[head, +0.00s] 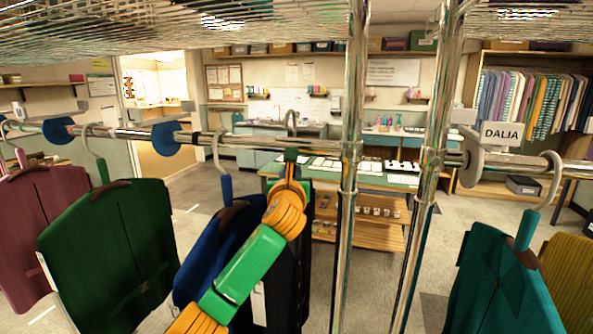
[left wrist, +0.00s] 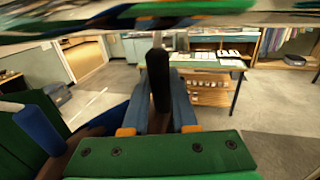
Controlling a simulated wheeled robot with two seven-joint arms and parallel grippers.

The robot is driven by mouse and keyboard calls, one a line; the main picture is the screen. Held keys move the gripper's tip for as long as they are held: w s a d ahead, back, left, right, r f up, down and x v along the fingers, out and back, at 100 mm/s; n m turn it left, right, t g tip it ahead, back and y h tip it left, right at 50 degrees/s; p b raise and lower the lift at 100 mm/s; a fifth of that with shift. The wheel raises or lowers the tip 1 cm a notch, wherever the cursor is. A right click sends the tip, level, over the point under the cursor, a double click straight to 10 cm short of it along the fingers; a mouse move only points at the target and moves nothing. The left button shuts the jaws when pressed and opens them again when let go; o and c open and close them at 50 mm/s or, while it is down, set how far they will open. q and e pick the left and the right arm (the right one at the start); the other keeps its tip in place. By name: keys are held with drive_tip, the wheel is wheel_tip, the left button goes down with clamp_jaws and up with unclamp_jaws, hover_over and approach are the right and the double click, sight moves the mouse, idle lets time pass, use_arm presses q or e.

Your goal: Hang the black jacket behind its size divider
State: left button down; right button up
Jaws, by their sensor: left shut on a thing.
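The black jacket (head: 289,285) hangs from a hanger with a black neck and grey hook, largely hidden behind my orange and green left arm. My left gripper (head: 291,172) is shut on the hanger neck, which stands upright between the fingers in the left wrist view (left wrist: 158,80). The hook (head: 291,120) is at the height of the chrome rail (head: 320,151); I cannot tell whether it bears on it. Blue disc dividers (head: 166,137) (head: 58,130) sit on the rail to the left. A pale divider (head: 472,155) sits right of the posts. My right gripper is not in view.
A blue jacket (head: 205,252) hangs close left of the black one, then green (head: 110,250) and maroon (head: 38,225) ones. Two chrome posts (head: 350,200) (head: 425,180) stand to the right. Beyond them hang a teal jacket (head: 500,285) and a yellow one (head: 570,275). A wire shelf (head: 200,30) runs above.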

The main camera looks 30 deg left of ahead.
use_arm(q)
drive_tip(key=s, duration=0.3)
drive_tip(key=shift+s+d+r, duration=0.15)
drive_tip(key=shift+d, duration=0.2)
drive_tip(key=shift+s+d, duration=0.2)
drive_tip(key=shift+s, duration=0.6)
drive_tip(key=shift+s+d, duration=0.2)
drive_tip(key=shift+s, duration=0.6)
drive_tip(key=shift+s+f, duration=0.2)
drive_tip(key=shift+s, duration=0.1)
drive_tip(key=shift+w+f+b, duration=0.1)
drive_tip(key=shift+f+b, duration=0.6)
drive_tip(key=shift+f, duration=0.95)
drive_tip(key=shift+d, duration=0.1)
unclamp_jaws()
drive_tip(key=shift+p+v, duration=0.75)
drive_tip(key=shift+v, duration=1.55)
drive_tip(key=v, duration=0.7)
drive_tip(key=shift+s, duration=0.3)
